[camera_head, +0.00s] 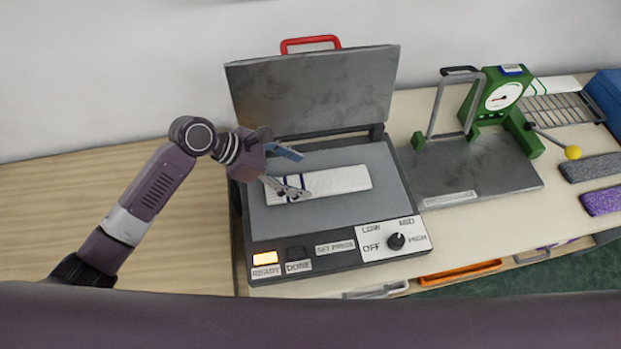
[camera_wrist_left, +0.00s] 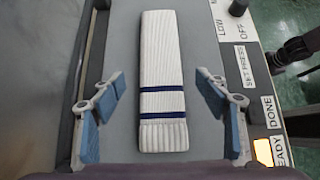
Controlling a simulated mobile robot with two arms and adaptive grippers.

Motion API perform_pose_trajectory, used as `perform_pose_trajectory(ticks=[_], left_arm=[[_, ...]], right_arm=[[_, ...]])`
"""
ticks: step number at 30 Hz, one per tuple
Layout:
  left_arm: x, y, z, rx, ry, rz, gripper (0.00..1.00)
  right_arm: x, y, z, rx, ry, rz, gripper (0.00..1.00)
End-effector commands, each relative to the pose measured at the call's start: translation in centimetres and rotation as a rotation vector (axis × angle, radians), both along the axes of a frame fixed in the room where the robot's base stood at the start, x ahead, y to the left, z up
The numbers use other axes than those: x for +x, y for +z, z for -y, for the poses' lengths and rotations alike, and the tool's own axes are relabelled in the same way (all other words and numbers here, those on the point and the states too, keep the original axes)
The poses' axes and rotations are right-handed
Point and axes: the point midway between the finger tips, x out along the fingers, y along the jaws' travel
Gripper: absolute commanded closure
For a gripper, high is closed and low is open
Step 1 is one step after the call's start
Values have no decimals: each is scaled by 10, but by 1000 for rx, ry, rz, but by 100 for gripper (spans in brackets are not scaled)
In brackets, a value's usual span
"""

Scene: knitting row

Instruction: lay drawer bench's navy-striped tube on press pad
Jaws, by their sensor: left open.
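The navy-striped tube (camera_head: 338,180) is white and ribbed with navy bands near one end. It lies flat on the grey press pad (camera_head: 280,222) of the open press. In the left wrist view the tube (camera_wrist_left: 161,60) lies lengthwise between the finger pads, with clear gaps on both sides. My left gripper (camera_head: 288,170) is open over the tube's banded end; its blue-padded fingers also show in the left wrist view (camera_wrist_left: 160,118). My right gripper is not in view.
The press lid (camera_head: 312,92) stands raised behind the pad, with a red handle (camera_head: 310,42). A control strip with a knob (camera_head: 396,241) and a lit READY lamp (camera_head: 265,258) runs along the front. A green gauge device (camera_head: 500,95) stands right; grey (camera_head: 590,166) and purple (camera_head: 603,200) pieces lie beyond.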

Motion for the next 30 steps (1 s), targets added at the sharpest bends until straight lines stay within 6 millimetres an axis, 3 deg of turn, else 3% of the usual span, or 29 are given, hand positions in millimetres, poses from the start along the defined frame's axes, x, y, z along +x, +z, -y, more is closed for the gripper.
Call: perform_pose_trajectory(ticks=[3, 10, 30], left_arm=[[-4, 17, -19, 2, -1, 2, 33], [-8, 40, -41, 1, -1, -1, 33], [-10, 46, -45, 0, -1, -1, 33]], right_arm=[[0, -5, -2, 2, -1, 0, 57], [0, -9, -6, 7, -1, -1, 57], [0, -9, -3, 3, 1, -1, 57]])
